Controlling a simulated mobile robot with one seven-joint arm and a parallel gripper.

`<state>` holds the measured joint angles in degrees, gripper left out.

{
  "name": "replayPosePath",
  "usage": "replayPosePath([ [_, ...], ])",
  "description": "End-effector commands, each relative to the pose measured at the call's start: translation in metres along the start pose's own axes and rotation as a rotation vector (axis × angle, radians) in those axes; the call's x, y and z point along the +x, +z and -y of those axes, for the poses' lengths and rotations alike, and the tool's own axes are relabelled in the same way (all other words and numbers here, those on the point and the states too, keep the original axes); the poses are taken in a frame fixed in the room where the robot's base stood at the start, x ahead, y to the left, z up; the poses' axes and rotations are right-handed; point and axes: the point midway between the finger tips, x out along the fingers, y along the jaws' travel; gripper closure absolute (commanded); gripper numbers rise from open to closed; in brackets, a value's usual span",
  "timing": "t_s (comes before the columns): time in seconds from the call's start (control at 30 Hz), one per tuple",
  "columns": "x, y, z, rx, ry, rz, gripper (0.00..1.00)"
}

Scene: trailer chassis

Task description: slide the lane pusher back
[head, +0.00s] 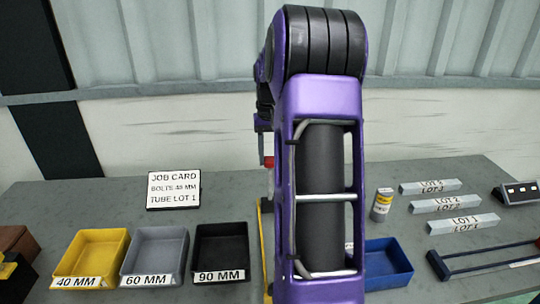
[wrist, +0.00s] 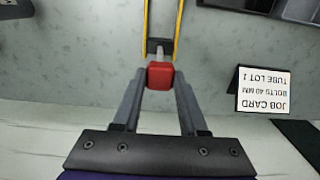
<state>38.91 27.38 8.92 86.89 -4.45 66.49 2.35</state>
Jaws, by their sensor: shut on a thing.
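The lane pusher has a red knob (wrist: 160,76), a pale rod and a dark block (wrist: 159,46) sitting between two yellow rails (wrist: 147,20) in the wrist view. My gripper (wrist: 160,84) is shut on the red knob, with one finger on each side. The block is at the near end of the rails in that view. In the head view, my purple arm hides most of the lane. Only a bit of the red knob (head: 268,162) and a strip of yellow rail (head: 266,250) show beside it.
Yellow (head: 92,258), grey (head: 156,256) and black (head: 221,252) bins stand left of the lane. A job card (head: 174,190) stands behind them. Right of my arm are a blue tray (head: 388,264), a small can (head: 381,205), lot-labelled bars (head: 445,204) and a blue frame (head: 490,258).

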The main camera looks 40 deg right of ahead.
Motion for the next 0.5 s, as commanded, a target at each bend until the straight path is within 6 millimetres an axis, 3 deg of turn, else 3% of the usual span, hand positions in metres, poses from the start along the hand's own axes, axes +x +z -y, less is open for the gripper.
replayPosePath([
  [0.03, -0.0031, -0.0047, 0.0002, 0.0, 0.0, -0.019, 1.0],
  [0.07, -0.0032, -0.0048, 0.0002, 0.0, 0.0, -0.019, 0.55],
  [0.2, -0.0025, -0.0038, 0.0001, 0.0, 0.0, -0.015, 0.29],
  [0.5, -0.002, -0.0025, 0.0, 0.0, 0.0, -0.01, 0.28],
])
